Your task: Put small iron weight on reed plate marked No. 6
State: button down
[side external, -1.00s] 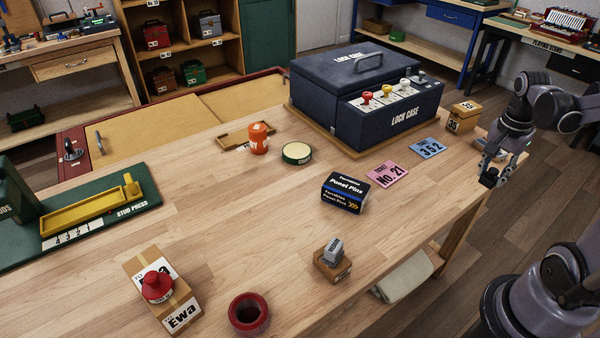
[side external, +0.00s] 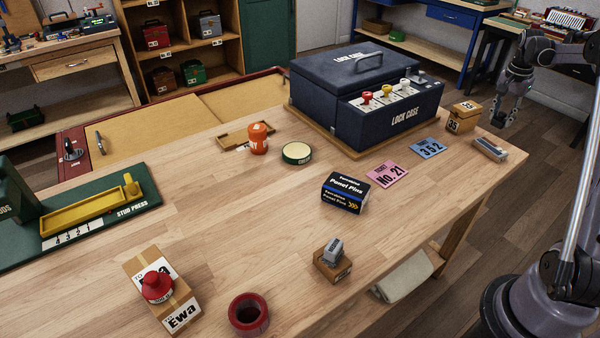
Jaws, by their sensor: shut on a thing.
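My gripper (side external: 511,114) hangs in the air past the right end of the workbench, up and to the right of a small cardboard box. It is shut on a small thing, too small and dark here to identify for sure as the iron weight. A wooden block with a grey metal strip on top (side external: 490,147) lies at the bench's right corner, below and apart from my gripper. No marking can be read on it. I cannot make out a reed plate marked No. 6 in this view.
The dark blue lock case (side external: 365,95) stands at the back of the workbench (side external: 250,215), with the cardboard box (side external: 463,117) to its right. Pink (side external: 388,174) and blue (side external: 428,147) cards lie in front. A red accordion (side external: 563,22) sits on the far right bench.

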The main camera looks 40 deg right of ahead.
aim_at(492, 145)
jog(key=shift+w+d+f, duration=0.1)
jog(key=shift+d+f, duration=0.65)
jog(key=shift+f, duration=0.85)
jog(key=shift+w+d+f, duration=0.1)
jog(key=shift+d+f, duration=0.65)
jog(key=shift+f, duration=0.8)
jog(key=shift+d+f, duration=0.75)
jog(key=shift+f, duration=0.85)
jog(key=shift+f, duration=0.1)
jog(key=c, duration=0.9)
grip_release()
jog(key=shift+c, duration=0.2)
